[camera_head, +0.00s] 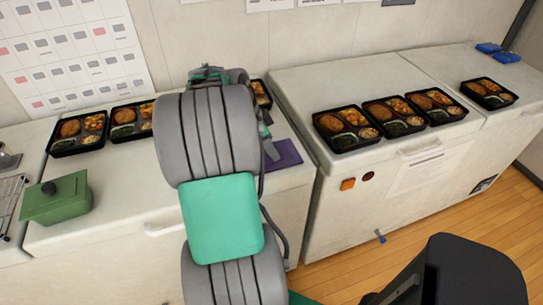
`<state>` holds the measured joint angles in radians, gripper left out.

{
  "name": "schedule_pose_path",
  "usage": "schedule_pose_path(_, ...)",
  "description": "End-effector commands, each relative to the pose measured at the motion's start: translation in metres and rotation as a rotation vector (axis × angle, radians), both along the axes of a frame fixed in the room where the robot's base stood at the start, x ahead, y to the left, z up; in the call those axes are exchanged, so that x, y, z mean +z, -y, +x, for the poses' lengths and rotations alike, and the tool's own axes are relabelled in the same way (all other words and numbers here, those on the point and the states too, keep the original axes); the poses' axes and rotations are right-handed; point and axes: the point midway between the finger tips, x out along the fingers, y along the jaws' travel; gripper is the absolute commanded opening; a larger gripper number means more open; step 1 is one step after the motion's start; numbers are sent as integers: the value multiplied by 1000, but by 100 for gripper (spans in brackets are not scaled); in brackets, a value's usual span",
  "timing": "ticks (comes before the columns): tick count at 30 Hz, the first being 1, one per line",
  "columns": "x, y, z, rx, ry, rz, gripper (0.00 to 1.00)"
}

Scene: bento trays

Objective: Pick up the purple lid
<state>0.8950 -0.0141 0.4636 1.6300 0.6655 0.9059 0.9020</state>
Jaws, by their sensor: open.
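The purple lid (289,154) lies flat on the left white counter, near that counter's right edge. My arm hides its left part. My gripper (270,148) is just over the lid's left side, mostly hidden behind my arm. One grey finger shows and points down toward the lid. The gripper is open. I cannot tell whether the finger touches the lid.
Bento trays stand on the left counter (120,185), and a row of them (345,142) is on the right chest. Another tray (489,101) is farther right. A green lidded pot (62,206) stands at left. The counter front is clear.

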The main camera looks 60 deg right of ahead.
Motion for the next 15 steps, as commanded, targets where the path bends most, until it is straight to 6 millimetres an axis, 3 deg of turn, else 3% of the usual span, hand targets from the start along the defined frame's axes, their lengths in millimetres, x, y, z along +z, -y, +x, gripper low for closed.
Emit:
schedule_pose_path(7, -4, 1, -1, 2, 2, 0, 56)
schedule_pose_path(15, -4, 1, 0, 3, 1, 0, 34)
